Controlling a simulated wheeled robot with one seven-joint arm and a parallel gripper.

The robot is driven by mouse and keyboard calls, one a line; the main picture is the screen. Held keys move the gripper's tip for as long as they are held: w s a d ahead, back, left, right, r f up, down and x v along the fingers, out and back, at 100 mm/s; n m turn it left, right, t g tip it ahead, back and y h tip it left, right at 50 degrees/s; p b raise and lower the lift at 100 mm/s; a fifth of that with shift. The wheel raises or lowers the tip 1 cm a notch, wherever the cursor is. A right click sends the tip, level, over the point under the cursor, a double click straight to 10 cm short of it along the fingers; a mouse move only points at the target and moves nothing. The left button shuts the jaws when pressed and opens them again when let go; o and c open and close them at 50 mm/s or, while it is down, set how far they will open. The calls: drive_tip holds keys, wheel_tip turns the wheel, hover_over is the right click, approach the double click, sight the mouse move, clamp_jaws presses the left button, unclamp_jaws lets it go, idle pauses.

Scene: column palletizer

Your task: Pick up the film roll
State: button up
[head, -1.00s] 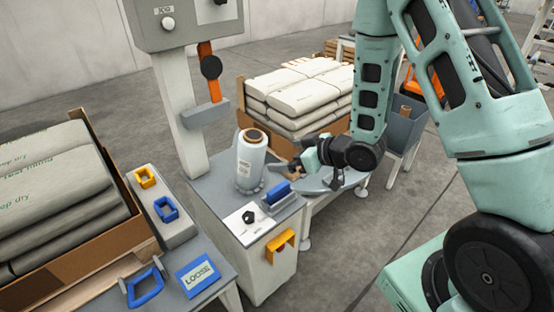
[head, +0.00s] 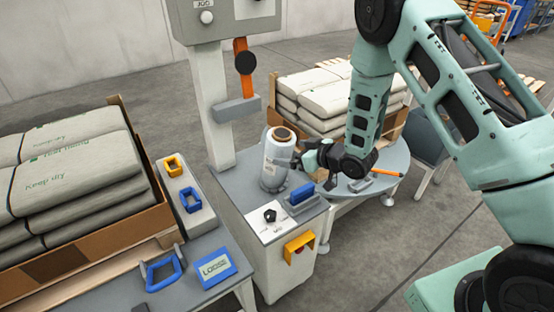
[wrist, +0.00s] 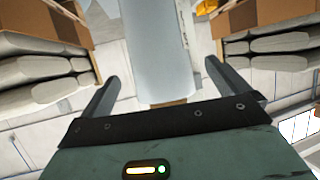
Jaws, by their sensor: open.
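The film roll (head: 277,165), a pale wrapped cylinder with a brown core, stands upright on the grey top of the machine cabinet. My gripper (head: 299,163) is at its right side, level with its body. In the wrist view the roll (wrist: 156,45) appears between the two spread fingers of my gripper (wrist: 161,78), with a gap on each side. The gripper is open and holds nothing. In the head view the fingertips are small and partly hidden, so contact with the roll cannot be told.
A control panel (head: 268,218) with a black knob and a blue block (head: 301,194) sit in front of the roll. The machine's column (head: 213,120) rises behind it on the left. A round grey table (head: 388,160) stands under my arm. Stacked sacks (head: 312,90) lie behind.

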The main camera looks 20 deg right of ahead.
drive_tip(key=x, duration=0.5)
drive_tip(key=shift+w, duration=0.1)
drive_tip(key=shift+c, duration=0.3)
drive_tip(key=c, duration=1.5)
drive_tip(key=shift+r, duration=0.15)
drive_tip(key=shift+c, duration=1.1)
